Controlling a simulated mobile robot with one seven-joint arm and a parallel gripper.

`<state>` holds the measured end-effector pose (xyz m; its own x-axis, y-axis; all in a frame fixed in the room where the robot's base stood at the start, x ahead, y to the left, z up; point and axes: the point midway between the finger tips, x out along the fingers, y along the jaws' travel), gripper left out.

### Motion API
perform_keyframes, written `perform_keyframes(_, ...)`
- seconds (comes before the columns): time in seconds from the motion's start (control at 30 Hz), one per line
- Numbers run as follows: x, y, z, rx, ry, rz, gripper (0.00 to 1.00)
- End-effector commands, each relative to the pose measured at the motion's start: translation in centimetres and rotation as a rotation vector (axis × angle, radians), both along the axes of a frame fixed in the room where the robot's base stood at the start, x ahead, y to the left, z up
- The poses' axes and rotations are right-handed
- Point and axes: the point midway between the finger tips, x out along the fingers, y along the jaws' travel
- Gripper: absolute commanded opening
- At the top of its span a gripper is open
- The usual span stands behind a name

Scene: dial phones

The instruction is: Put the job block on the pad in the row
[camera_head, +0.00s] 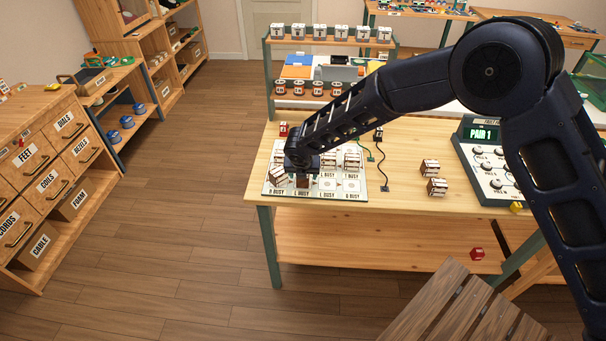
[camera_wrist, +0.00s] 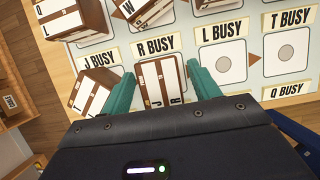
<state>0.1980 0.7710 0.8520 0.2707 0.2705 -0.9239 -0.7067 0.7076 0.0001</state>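My gripper (camera_wrist: 162,72) has its teal fingers on either side of a brown-and-white block (camera_wrist: 160,85) marked J and R, close against its sides. The block is over a pad just below the "R BUSY" label on the white card (camera_wrist: 240,97). Whether it rests on the card is hard to tell. In the head view my gripper (camera_head: 302,170) is low over the card's left half, partly hiding it. Another block (camera_wrist: 95,92) stands tilted left of it in the wrist view. More blocks (camera_wrist: 75,18) are in the row above. Pads under "L BUSY" and "T BUSY" are empty.
Two loose blocks (camera_head: 429,167) (camera_head: 437,187) lie on the wooden table (camera_head: 400,150) to the right. A panel reading "PAIR 1" (camera_head: 488,160) stands at the right end. Black and green cables (camera_head: 384,170) lie beside the card. A small red item (camera_head: 477,254) is on the lower shelf.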

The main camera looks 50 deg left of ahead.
Motion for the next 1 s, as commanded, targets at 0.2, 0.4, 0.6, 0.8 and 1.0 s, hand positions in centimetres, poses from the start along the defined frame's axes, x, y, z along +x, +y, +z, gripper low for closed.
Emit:
perform_keyframes(0.2,0.0,0.0,0.4,0.000,-0.001,0.001,0.61)
perform_keyframes(0.4,-0.7,-0.7,2.9,0.003,0.001,0.001,0.61)
perform_keyframes(0.6,-1.7,-1.8,6.5,0.001,0.000,0.000,0.61)
perform_keyframes(0.8,-2.6,-2.7,9.5,0.001,0.000,0.000,0.61)
perform_keyframes(1.0,-3.1,-3.2,11.1,0.000,0.000,0.000,0.61)
